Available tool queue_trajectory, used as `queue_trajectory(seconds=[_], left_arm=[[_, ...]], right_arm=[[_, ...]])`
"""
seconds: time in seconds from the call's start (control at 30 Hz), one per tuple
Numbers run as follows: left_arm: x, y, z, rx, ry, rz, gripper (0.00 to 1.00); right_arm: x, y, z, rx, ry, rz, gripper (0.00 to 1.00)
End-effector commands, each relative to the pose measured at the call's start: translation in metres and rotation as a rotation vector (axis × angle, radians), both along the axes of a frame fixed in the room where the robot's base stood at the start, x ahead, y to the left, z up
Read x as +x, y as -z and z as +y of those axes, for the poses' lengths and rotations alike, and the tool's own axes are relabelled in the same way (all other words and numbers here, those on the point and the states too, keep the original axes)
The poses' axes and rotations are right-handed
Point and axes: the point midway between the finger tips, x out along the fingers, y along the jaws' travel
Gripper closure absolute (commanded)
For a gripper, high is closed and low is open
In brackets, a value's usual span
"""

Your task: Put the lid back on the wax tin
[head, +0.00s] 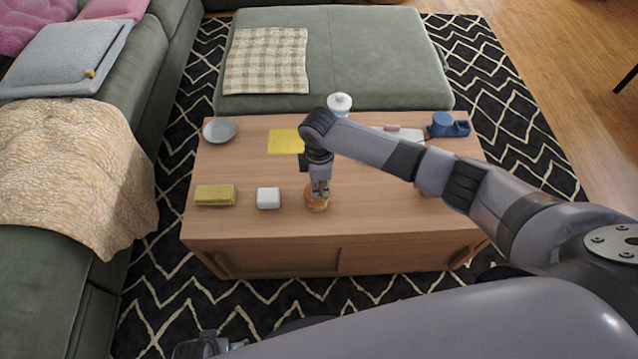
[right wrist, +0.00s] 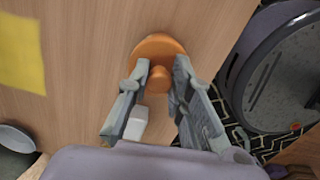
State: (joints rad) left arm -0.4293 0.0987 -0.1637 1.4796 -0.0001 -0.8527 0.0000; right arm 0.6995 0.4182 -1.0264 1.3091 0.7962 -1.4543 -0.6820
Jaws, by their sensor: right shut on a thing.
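My right gripper (head: 319,194) points down at the front middle of the wooden table. It is shut on the knob of an orange round lid (right wrist: 152,46), with a fingertip on each side in the right wrist view. In the head view an orange-brown round thing, seemingly the lid with the wax tin (head: 317,206), shows under the fingertips. I cannot tell whether the lid is seated on the tin or just above it. Part of what looks like my left gripper (head: 205,346) shows at the bottom edge, cut off, its jaws unclear.
My right arm hides part of the table's right side.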

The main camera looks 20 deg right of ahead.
Motion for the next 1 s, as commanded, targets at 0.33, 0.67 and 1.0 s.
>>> queue_trajectory(seconds=[0.33,0.67,1.0], left_arm=[[0.0019,-0.0016,-0.0006,-0.001,0.000,-0.005,0.00],[0.0021,-0.0018,-0.0004,-0.001,-0.001,-0.006,0.00],[0.0020,-0.0019,-0.0001,-0.001,-0.001,-0.006,0.00]], right_arm=[[-0.0001,0.0000,0.0001,0.000,0.000,0.000,0.63],[-0.0001,0.0000,0.0000,0.000,0.000,0.000,0.56],[0.0000,0.0000,0.0000,0.000,0.000,0.000,0.37]])
